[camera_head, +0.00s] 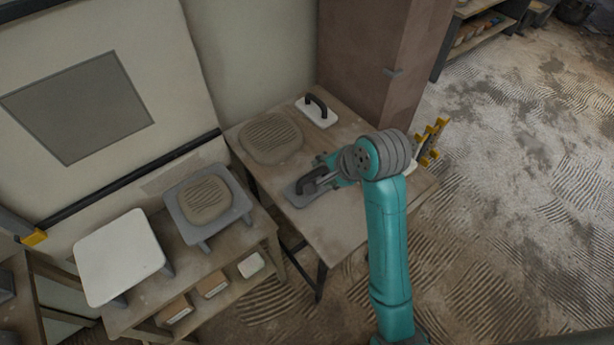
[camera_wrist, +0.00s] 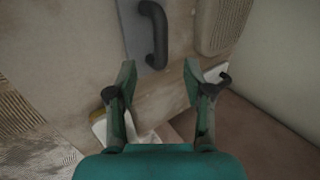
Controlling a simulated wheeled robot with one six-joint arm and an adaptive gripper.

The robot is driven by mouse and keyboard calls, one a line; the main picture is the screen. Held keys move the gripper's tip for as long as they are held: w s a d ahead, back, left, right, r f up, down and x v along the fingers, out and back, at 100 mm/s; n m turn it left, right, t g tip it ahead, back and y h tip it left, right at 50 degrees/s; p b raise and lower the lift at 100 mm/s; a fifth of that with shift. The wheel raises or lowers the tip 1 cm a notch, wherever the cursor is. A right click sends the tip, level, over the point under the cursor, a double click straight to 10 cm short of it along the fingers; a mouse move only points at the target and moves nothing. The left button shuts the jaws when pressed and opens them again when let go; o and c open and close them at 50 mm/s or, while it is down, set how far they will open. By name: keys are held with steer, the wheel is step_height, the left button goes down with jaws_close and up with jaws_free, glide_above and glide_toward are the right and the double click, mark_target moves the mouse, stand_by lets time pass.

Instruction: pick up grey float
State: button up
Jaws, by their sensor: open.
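The grey float (camera_head: 296,196) lies flat on the wooden table, its dark handle (camera_head: 312,180) facing up. It also shows in the wrist view (camera_wrist: 133,38) at the top, cut off by the frame edge, with the handle (camera_wrist: 156,38) just beyond the fingertips. My gripper (camera_head: 326,170) is at the float's right side in the head view, and the arm partly hides the area. In the wrist view my gripper (camera_wrist: 158,70) is open and empty, its two fingers spread apart. I cannot tell its exact height above the table.
A white float (camera_head: 318,112) with a black handle lies at the table's back. A ridged plaster mound (camera_head: 270,138) is beside the grey float. A yellow rack (camera_head: 432,142) stands at the table's right. A lower bench (camera_head: 190,270) is left.

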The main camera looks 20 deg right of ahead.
mark_target(312, 176)
steer(key=x, duration=0.9)
steer(key=shift+w+f, duration=0.25)
steer(key=shift+w, duration=0.05)
jaws_close()
